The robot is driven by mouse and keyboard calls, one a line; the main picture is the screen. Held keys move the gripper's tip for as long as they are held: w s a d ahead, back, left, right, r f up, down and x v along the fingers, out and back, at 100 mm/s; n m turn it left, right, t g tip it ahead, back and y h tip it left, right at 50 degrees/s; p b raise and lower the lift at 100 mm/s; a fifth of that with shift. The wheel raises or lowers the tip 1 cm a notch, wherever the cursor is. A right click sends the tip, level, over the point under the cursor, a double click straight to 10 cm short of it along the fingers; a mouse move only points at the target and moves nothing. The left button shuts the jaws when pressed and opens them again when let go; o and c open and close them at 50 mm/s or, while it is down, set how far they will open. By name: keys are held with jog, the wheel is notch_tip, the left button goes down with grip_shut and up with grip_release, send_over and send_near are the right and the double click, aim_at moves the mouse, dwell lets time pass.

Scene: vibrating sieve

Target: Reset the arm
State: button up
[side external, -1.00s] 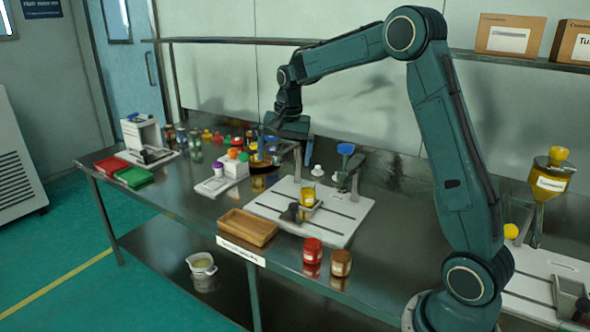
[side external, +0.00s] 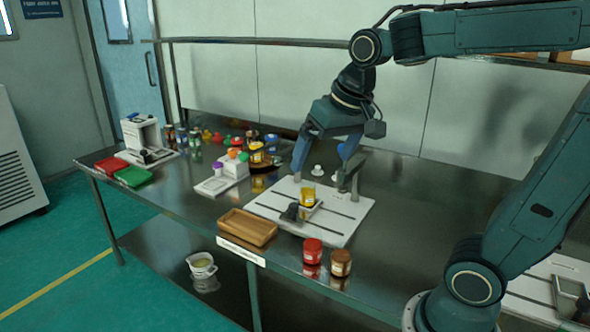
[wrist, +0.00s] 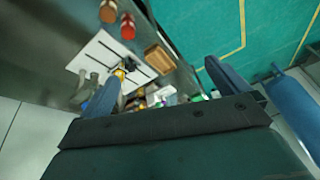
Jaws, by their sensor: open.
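My gripper (side external: 325,155) is open and empty, its two blue fingers pointing down above the back edge of the white sieve plate (side external: 340,229). In the wrist view the fingers of my gripper (wrist: 163,80) stand wide apart with nothing held between them. A yellow-filled container (side external: 307,196) and a dark clamp-like part (side external: 289,213) sit on the plate. A grey stand (side external: 350,178) rises at its back right, partly behind one finger. The white plate also shows in the wrist view (wrist: 103,50).
A wooden tray (side external: 247,228), a red jar (side external: 312,250) and a brown jar (side external: 341,262) stand along the table's front. A white rack (side external: 232,172) and several bottles are left of the plate. A wall shelf (side external: 230,41) runs behind.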

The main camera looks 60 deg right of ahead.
jog(key=s+a+f+n, duration=0.1)
jog(key=s+a+n, duration=0.1)
jog(key=s, duration=0.3)
jog(key=s+a+f+n+t, duration=0.1)
jog(key=s+f+n, duration=0.1)
jog(key=s, duration=0.4)
jog(key=shift+a+n+y, duration=0.3)
jog(key=shift+a, duration=0.05)
dwell(0.9)
